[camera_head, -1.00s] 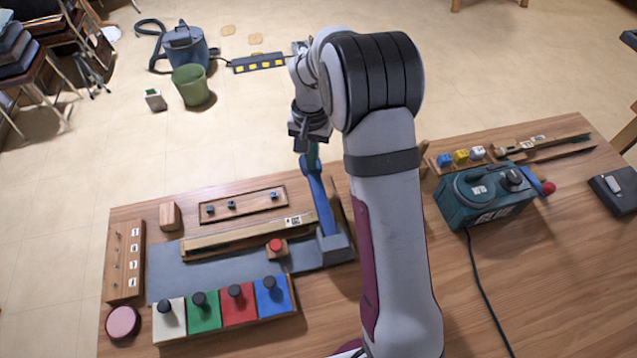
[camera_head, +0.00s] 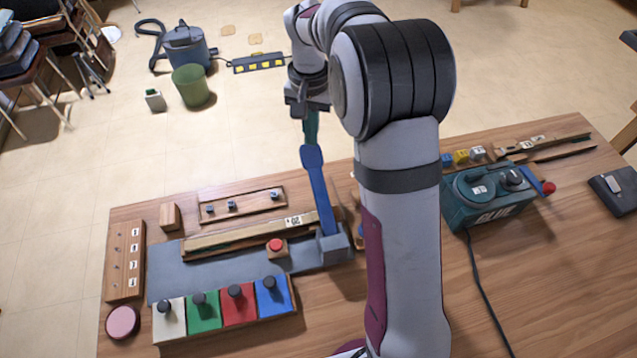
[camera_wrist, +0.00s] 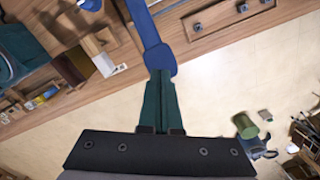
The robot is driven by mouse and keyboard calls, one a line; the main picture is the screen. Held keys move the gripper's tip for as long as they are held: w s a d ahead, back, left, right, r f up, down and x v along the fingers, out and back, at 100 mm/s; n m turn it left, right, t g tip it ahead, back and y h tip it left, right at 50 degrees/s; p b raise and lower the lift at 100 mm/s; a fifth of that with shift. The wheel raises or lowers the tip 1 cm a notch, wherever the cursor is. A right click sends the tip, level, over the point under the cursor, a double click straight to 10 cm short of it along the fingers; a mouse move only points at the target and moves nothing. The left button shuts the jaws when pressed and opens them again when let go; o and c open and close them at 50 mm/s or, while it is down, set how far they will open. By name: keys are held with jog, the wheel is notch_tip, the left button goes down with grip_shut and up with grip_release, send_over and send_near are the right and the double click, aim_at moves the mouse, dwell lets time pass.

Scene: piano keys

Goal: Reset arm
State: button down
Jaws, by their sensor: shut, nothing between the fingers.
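My gripper (camera_head: 311,140) points down above the table's far edge, its dark green fingers shut and empty. In the wrist view the fingers (camera_wrist: 160,85) are together, with a blue lever (camera_wrist: 150,30) just beyond their tips. That lever also shows in the head view (camera_head: 319,185), rising from a grey-blue block (camera_head: 333,246). Whether the fingertips touch the lever's top or only overlap it in view, I cannot tell. White (camera_head: 168,328), green (camera_head: 203,318), red (camera_head: 238,311) and blue (camera_head: 272,300) keys with black knobs lie in a row at the front left.
A red button (camera_head: 275,245) sits left of the lever, near a long wooden bar (camera_head: 240,236). A teal box (camera_head: 488,200) with a cable stands right of my arm. My arm hides part of the table's middle. Open floor lies beyond the far edge.

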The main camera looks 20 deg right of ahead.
jog(key=shift+r, duration=0.1)
dwell(0.3)
jog(key=s+a+r, duration=0.2)
jog(key=s+r, duration=0.4)
jog(key=s, duration=0.6)
jog(key=s+a+f+y, duration=0.1)
jog(key=s, duration=0.8)
jog(key=s+a+f, duration=0.1)
jog(key=s, duration=0.9)
jog(key=shift+s+a+y, duration=0.25)
jog(key=shift+a+y, duration=0.05)
jog(key=shift+y, duration=0.1)
